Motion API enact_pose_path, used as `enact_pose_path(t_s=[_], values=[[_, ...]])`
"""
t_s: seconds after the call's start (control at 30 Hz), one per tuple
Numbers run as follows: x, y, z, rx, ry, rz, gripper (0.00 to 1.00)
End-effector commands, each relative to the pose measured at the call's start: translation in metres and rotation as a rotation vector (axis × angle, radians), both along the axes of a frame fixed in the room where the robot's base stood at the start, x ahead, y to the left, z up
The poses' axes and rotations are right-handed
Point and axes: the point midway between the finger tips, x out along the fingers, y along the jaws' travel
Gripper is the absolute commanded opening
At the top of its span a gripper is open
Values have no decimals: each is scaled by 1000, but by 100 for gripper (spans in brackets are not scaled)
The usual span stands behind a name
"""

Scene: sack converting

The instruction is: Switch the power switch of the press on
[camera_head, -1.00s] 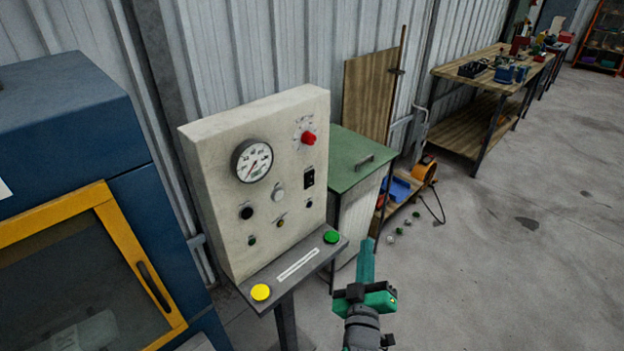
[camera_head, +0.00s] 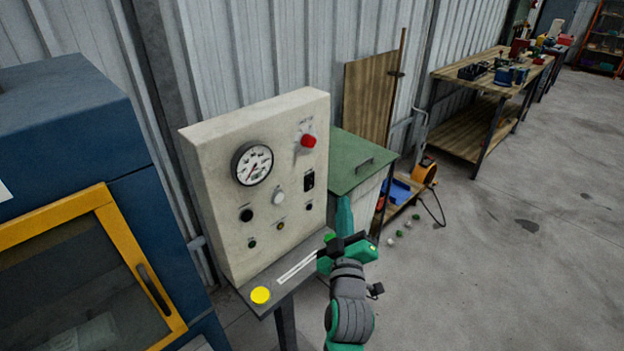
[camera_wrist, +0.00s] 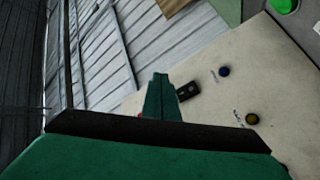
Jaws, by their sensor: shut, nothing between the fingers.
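The press control panel (camera_head: 215,160) is a cream box beside the blue machine. Its black rocker switch (camera_head: 309,180) sits at the right of the face, below the red knob (camera_head: 308,141). The rocker also shows in the wrist view (camera_wrist: 188,91), just right of my fingertips; its on or off position is too small to tell. My green gripper (camera_head: 344,204) is shut and empty, pointing up in the head view, right of the panel and slightly lower than the rocker. In the wrist view the closed fingers (camera_wrist: 160,82) overlap the panel. I see no clear contact.
A grey ledge below the panel carries a yellow button (camera_head: 260,295) and a green button (camera_head: 329,238), partly hidden by my gripper. A pressure gauge (camera_head: 252,164) is on the panel. A green-topped cabinet (camera_head: 358,160) stands behind. Floor to the right is mostly open.

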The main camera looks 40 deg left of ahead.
Motion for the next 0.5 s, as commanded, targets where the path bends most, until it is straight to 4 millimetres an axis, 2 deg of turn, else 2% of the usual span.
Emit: enact_pose_path(t_s=[0.3, 0.5], values=[[3, 41, 6, 1, -1, 3, 0], [5, 61, 8, 1, -1, 0, 0]])
